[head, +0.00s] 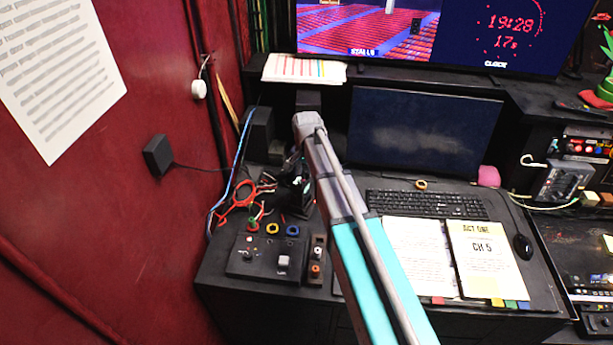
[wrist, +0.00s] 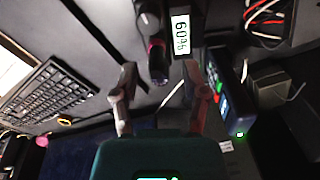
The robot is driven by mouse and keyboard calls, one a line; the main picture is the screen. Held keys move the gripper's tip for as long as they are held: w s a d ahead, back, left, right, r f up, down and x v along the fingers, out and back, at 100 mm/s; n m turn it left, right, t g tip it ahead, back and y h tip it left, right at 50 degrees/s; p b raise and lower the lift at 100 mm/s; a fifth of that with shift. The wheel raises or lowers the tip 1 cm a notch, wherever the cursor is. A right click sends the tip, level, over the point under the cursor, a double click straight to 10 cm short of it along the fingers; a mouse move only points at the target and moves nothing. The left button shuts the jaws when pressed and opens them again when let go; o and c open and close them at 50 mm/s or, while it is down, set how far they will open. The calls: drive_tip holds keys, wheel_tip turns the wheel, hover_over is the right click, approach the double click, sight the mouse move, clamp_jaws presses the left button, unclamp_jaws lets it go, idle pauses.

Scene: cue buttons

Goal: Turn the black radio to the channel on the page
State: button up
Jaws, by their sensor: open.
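The open page (head: 484,252) on the desk reads "ACT ONE" and "CH 5". In the wrist view a black radio (wrist: 168,14) shows at the top, with a lit display (wrist: 181,35) whose sideways characters I cannot read surely. A dark knob with a red ring (wrist: 157,58) and another knob (wrist: 147,18) stand beside the display. My gripper (wrist: 160,76) is open and empty, its fingers on either side of the red-ringed knob in the picture; I cannot tell whether they touch it. In the head view my arm and gripper mostly hide the radio.
A control box (head: 262,257) with coloured rings and a small box (head: 316,262) stand at the desk's front left. Red cables (head: 237,197) lie by the red wall. A keyboard (head: 425,204), dark monitor (head: 424,130) and mouse (head: 523,247) are to the right. A device with coloured buttons (wrist: 222,95) sits beside the right finger.

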idle(0.3)
clamp_jaws()
idle(0.5)
drive_tip(key=shift+m, duration=3.1)
unclamp_jaws()
drive_tip(key=shift+n, duration=0.3)
